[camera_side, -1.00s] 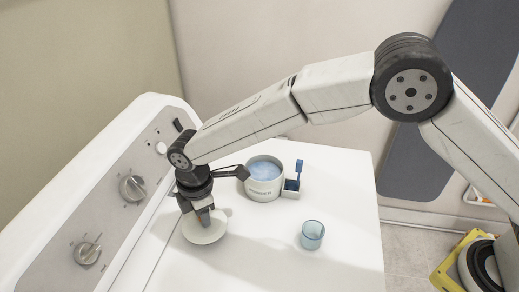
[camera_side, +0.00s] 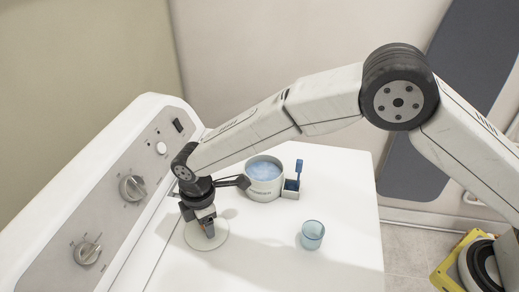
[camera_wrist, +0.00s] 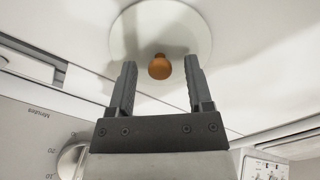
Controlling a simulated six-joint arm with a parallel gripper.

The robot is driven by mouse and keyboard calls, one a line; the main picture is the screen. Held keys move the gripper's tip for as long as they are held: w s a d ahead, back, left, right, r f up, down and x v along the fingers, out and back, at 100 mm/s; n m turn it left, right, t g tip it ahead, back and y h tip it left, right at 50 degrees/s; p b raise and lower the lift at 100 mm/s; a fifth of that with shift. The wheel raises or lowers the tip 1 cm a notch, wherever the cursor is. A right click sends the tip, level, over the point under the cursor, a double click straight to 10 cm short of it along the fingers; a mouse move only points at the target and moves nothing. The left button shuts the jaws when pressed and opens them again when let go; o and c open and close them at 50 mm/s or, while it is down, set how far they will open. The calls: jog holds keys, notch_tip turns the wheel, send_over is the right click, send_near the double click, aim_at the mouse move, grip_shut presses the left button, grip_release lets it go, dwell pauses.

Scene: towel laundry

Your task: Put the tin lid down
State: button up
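The tin lid, a pale round disc (camera_side: 221,241), lies flat on the white machine top, left of the tin. In the wrist view the lid (camera_wrist: 196,35) shows an orange-brown knob (camera_wrist: 160,67) at its middle. My gripper (camera_side: 209,233) is above the lid and points down at it. In the wrist view my gripper (camera_wrist: 160,64) is open, its fingers on either side of the knob with a gap to each. The open white tin (camera_side: 264,190) holds blue powder and stands behind and to the right of the lid.
A small holder (camera_side: 290,192) with a blue scoop (camera_side: 299,168) stands against the tin's right side. A translucent blue cup (camera_side: 312,235) stands right of the lid. The control panel (camera_side: 125,215) with knobs rises at the left. The front of the top is clear.

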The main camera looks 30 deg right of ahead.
notch_tip(320, 180, up, 12)
jog(key=shift+r, duration=0.2)
dwell(0.7)
jog(key=shift+d, duration=0.1)
dwell(0.4)
jog(key=s+d+m+t, duration=0.15)
jog(key=d+m, duration=0.65)
jog(key=d, duration=1.1)
jog(key=s+d+f+m+t, duration=0.1)
jog(key=s+d+f+m, duration=0.3)
jog(key=s+d+m, duration=0.6)
jog(key=s+d, duration=0.4)
jog(key=d, duration=0.1)
jog(key=shift+d, duration=0.2)
